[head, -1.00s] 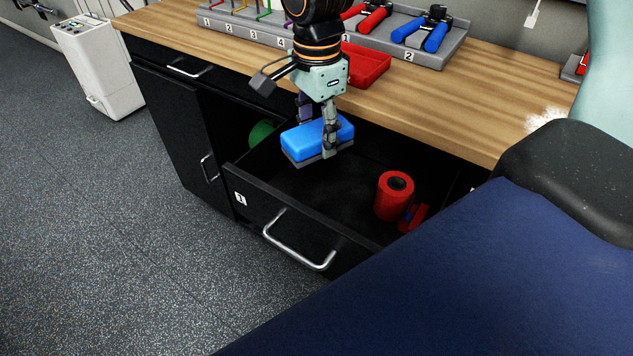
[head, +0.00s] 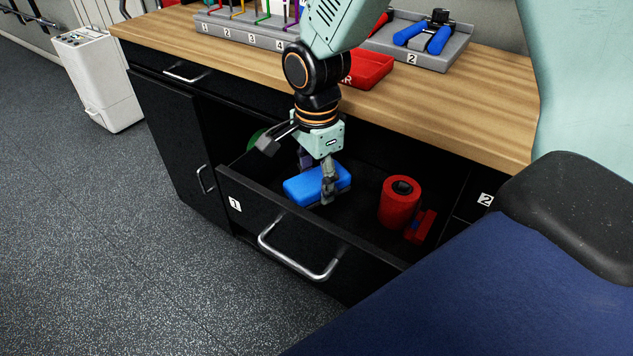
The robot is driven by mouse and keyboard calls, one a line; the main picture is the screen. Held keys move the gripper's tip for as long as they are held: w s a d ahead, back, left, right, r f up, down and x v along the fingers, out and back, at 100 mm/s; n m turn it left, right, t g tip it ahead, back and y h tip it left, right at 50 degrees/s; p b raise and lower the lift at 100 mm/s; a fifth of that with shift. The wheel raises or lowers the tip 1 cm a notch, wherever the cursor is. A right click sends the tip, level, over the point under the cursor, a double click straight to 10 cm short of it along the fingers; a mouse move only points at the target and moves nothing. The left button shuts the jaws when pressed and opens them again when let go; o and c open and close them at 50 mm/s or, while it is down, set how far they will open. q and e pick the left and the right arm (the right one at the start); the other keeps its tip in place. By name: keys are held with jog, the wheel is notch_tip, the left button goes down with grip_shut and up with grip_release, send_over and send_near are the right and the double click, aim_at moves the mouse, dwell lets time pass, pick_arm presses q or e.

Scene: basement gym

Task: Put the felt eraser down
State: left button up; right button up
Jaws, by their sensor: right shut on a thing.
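My right gripper (head: 318,186) points down into the open drawer and is shut on the eraser, one finger in front and one behind. The eraser is inside drawer 1 (head: 290,232), low between its walls; I cannot tell whether it touches the floor of the drawer. My left gripper is not in view.
The wooden counter (head: 450,105) above holds a red tray (head: 367,69).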

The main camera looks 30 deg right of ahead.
aim_at(316, 175)
jog(key=shift+w+d+f, duration=0.2)
jog(key=shift+w+f, duration=0.05)
jog(key=shift+s, duration=0.1)
jog(key=o, duration=0.7)
jog(key=shift+a, duration=0.15)
jog(key=o, duration=0.3)
jog(key=shift+f, duration=0.1)
jog(key=shift+r, duration=0.2)
notch_tip(316, 175, up, 12)
jog(key=p, duration=0.4)
jog(key=shift+p, duration=0.35)
